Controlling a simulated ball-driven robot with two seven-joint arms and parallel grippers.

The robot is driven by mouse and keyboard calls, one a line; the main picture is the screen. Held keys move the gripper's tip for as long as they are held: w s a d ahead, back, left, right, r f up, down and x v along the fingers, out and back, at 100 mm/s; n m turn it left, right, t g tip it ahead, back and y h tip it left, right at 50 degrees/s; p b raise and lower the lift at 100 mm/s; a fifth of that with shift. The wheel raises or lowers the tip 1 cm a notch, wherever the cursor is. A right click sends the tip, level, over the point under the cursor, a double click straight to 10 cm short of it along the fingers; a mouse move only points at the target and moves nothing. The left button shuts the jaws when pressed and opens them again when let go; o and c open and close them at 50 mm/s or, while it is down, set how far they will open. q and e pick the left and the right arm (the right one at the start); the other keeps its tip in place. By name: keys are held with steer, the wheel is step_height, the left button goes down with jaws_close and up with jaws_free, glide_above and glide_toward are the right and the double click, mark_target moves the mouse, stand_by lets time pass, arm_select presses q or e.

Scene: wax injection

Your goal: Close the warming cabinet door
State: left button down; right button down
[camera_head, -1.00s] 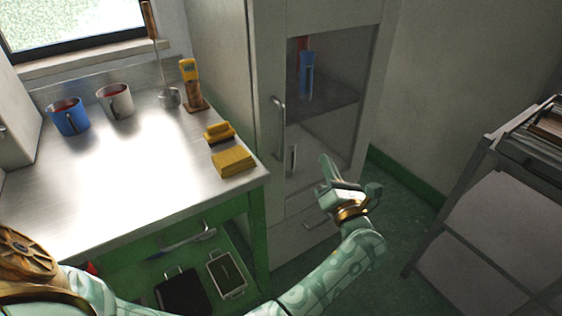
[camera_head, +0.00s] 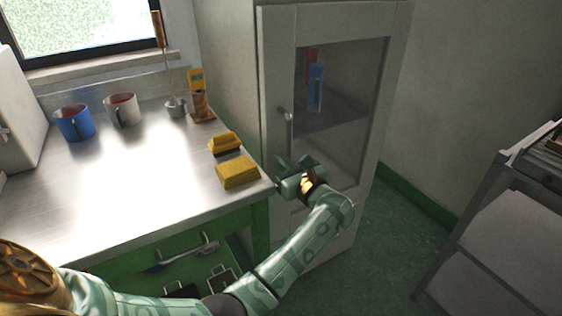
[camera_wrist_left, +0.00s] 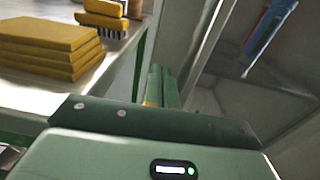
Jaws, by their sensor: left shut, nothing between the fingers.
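The warming cabinet (camera_head: 228,85) stands behind the right end of the bench. Its door (camera_head: 276,60) has a pale frame, a dark glass pane and a vertical handle (camera_head: 288,130) near its left edge. I cannot tell whether a narrow gap is left at the door's edge. My left gripper (camera_head: 284,172) is in front of the door's lower left part, just below the handle. Its fingers are shut and empty; they also show in the left wrist view (camera_wrist_left: 163,86), close to the cabinet front. Contact cannot be made out. My right gripper is not in view.
The steel bench (camera_head: 130,185) is close on the left, with yellow blocks (camera_head: 237,172) and a brush (camera_head: 225,142) near its right edge. Mugs (camera_head: 73,122) stand farther left. A trolley (camera_head: 500,230) is at the right. Open green floor (camera_head: 385,250) lies between cabinet and trolley.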

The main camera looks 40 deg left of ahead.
arm_select(q)
steer(key=shift+x, duration=0.75)
steer(key=shift+w+a, duration=0.1)
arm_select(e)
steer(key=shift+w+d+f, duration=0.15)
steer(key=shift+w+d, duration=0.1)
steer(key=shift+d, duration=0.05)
